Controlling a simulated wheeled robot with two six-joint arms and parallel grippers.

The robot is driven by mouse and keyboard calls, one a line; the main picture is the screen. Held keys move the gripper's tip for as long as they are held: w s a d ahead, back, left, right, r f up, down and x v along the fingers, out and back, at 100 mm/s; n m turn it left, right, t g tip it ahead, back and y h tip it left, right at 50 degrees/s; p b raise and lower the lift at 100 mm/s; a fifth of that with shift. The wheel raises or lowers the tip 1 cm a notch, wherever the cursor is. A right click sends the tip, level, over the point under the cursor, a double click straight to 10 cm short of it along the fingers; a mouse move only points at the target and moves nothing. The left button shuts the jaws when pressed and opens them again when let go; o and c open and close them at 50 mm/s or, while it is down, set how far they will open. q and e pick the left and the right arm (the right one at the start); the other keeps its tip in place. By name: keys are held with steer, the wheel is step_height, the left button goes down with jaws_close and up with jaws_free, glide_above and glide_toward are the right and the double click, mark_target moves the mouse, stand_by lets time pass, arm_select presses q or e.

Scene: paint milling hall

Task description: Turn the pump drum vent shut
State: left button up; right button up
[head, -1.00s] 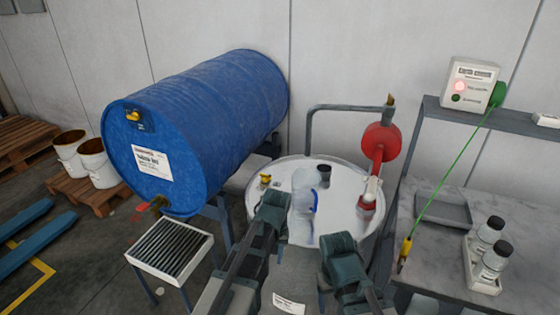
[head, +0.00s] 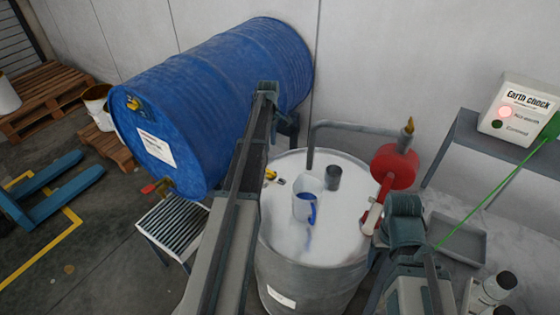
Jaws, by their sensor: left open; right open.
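The pump drum (head: 300,262) stands upright in the middle, a grey drum with a pale lid and a red hand pump (head: 394,168) on its right side. A small yellow fitting (head: 270,174), which looks like its vent, sits at the lid's left edge, close beside my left arm. Its turn position is too small to tell. My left gripper (head: 267,90) is open, above and beyond the fitting, in front of the blue drum, apparently touching nothing. My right gripper (head: 404,206) is open at the lid's right edge, near the pump's base.
A blue drum (head: 225,85) lies behind left, with a grated stand (head: 172,228) below. A bench with a tray (head: 458,238), bottles (head: 497,285) and an earth check box (head: 517,108) is right.

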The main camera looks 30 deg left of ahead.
mark_target(271, 173)
arm_select(q)
steer(key=shift+s+f, duration=0.1)
steer(key=shift+s, duration=0.05)
step_height(271, 173, down, 14)
steer(key=b, duration=1.4)
steer(key=shift+r, duration=0.2)
jaws_close()
